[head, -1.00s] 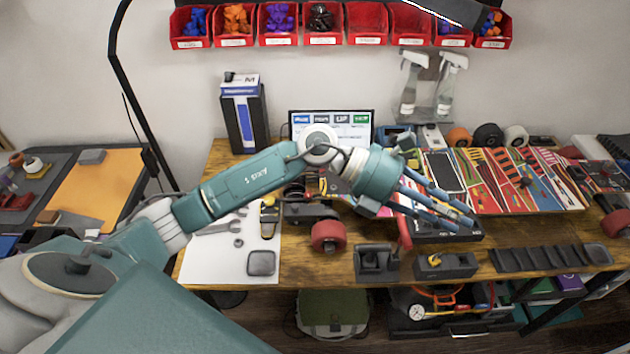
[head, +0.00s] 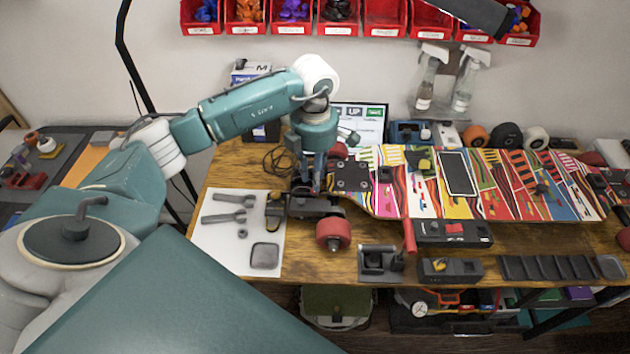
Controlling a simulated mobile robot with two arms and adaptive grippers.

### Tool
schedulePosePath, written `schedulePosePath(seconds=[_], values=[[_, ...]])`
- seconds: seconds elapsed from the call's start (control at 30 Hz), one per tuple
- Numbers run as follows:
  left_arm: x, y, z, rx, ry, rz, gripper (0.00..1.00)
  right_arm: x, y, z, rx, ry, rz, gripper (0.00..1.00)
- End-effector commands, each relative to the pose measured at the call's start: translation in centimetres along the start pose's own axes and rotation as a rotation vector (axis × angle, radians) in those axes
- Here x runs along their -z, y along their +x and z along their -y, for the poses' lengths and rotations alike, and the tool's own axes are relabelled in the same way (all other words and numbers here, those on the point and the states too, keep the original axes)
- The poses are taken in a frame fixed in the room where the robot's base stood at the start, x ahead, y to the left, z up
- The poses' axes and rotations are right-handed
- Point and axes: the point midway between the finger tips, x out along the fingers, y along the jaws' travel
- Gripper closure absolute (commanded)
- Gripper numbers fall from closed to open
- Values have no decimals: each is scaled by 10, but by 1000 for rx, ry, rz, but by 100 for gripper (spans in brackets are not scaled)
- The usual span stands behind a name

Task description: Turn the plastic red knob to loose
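The colorful skateboard deck (head: 510,185) lies on the wooden workbench, with a dark truck and a red wheel (head: 333,233) at its left end. My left gripper (head: 315,186) points down over this left end, beside the dark truck parts. Its fingers blend with the dark parts behind them, so their opening and any contact are unclear. I cannot clearly make out a red knob; the gripper may hide it. A red upright handle (head: 409,236) stands by a small black holder (head: 378,262) at the front edge.
A white mat (head: 222,262) with wrenches lies left of the truck. A black box with a red button (head: 455,229) and a black tray (head: 555,269) lie along the front. Spray bottles (head: 467,85) and red bins (head: 384,15) are behind.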

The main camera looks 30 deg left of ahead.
Motion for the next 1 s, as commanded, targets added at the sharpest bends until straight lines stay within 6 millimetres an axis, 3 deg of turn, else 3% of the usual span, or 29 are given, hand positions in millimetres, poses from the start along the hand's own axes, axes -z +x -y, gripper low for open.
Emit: schedulePosePath(seconds=[0.27,0.6,0.73,1.0], values=[[0,34,1,2,1,0,76,1,-10,0,0,0,0,54],[-1,39,1,1,1,2,76,1,-10,1,1,0,-1,54],[-1,39,1,1,1,2,100,2,-10,2,3,0,-1,54],[-1,39,1,1,-7,3,100,2,-9,4,5,0,-2,54]])
